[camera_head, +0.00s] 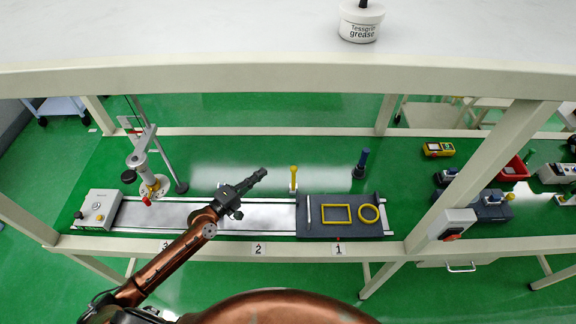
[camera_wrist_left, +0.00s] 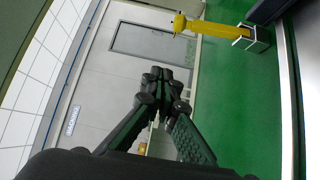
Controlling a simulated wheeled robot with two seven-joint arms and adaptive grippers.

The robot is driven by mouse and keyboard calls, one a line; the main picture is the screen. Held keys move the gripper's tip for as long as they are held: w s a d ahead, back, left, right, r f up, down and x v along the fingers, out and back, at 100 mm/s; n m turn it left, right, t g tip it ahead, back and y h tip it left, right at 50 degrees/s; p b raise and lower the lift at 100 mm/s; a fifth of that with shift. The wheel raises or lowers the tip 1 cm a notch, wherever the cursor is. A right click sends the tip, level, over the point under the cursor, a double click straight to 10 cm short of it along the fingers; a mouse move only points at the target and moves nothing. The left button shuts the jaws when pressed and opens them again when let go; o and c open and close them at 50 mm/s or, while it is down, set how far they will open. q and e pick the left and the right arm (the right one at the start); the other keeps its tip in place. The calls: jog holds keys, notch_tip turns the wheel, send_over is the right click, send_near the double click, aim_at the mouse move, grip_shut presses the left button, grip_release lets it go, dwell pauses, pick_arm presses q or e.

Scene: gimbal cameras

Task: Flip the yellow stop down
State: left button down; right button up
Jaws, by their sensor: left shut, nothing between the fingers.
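The yellow stop (camera_head: 293,178) stands upright at the far edge of the metal rail (camera_head: 155,215), next to the dark plate. In the left wrist view the yellow stop (camera_wrist_left: 215,28) shows at the upper right, lying sideways in the picture, with its foot in a grey bracket. My left gripper (camera_head: 262,173) is shut and empty, a little to the left of the stop in the head view, apart from it. In the left wrist view the shut fingertips (camera_wrist_left: 160,76) are below and left of the stop. My right gripper is not in view.
A dark plate (camera_head: 320,228) with a yellow rectangle and ring lies on the rail. A blue stop (camera_head: 361,163) stands behind it. A stand with a cylinder (camera_head: 139,162) and a control box (camera_head: 98,208) are at the left. A shelf beam (camera_head: 250,75) crosses above.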

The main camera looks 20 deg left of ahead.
aim_at(294, 179)
pick_arm(q)
jog(key=f+p+x, duration=0.1)
jog(key=p+x, duration=0.1)
jog(key=x, duration=0.9)
jog(key=s+d+p, duration=0.1)
jog(key=s+d+f+p, duration=0.1)
jog(key=s, duration=0.1)
jog(key=shift+d, duration=0.15)
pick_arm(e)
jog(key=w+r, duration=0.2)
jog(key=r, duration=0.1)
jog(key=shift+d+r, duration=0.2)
pick_arm(q)
jog(key=shift+s+r, duration=0.1)
